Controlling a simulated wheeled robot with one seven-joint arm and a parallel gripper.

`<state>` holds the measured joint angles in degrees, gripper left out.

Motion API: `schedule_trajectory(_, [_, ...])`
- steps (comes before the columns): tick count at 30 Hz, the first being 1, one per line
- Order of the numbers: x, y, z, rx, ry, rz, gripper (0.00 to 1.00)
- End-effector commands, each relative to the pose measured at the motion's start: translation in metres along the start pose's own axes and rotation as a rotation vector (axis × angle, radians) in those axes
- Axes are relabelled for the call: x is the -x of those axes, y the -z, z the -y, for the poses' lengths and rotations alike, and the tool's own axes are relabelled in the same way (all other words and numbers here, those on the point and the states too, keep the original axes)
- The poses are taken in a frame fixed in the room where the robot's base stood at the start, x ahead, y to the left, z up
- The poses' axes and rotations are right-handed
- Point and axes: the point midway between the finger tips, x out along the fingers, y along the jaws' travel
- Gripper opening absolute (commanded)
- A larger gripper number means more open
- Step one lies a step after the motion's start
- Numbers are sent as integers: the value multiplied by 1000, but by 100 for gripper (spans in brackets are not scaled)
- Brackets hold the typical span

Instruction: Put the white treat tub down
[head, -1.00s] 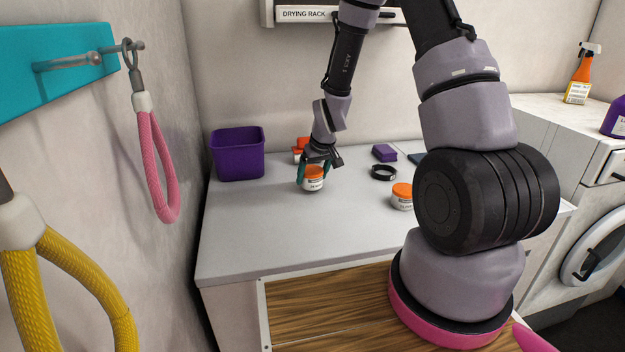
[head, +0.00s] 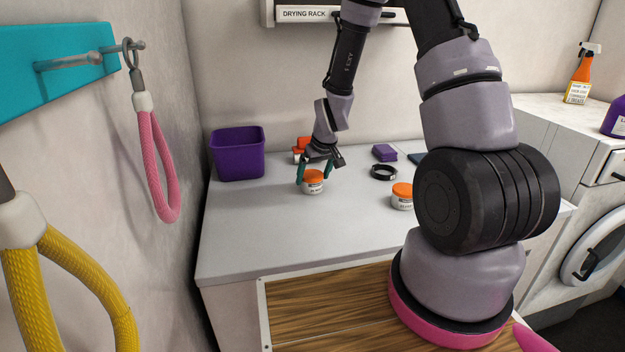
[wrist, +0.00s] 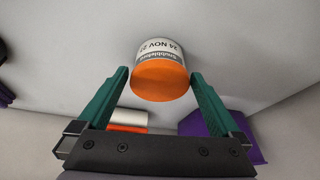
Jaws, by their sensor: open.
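The white treat tub (head: 313,187) with an orange lid stands upright on the grey counter (head: 260,235). In the wrist view the tub (wrist: 160,58) shows its orange lid and a printed label, between and beyond the fingertips. My gripper (head: 314,178) has its green fingers spread, one on each side of the tub, with a gap to it. In the wrist view my gripper (wrist: 158,78) is open and holds nothing.
A purple bin (head: 238,160) stands at the back left, with another orange-lidded container (head: 299,152) behind my gripper. A second white tub (head: 402,198), a black collar (head: 383,173) and a purple block (head: 384,152) are to the right. The front left counter is clear.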

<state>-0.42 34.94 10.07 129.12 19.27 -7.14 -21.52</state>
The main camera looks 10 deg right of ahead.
Motion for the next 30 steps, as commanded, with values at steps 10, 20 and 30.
schedule_trajectory(10, [71,1,0,1,-1,-4,100])
schedule_trajectory(20, [105,1,0,-3,-1,-4,100])
schedule_trajectory(30, [235,7,-5,-176,-5,-89,100])
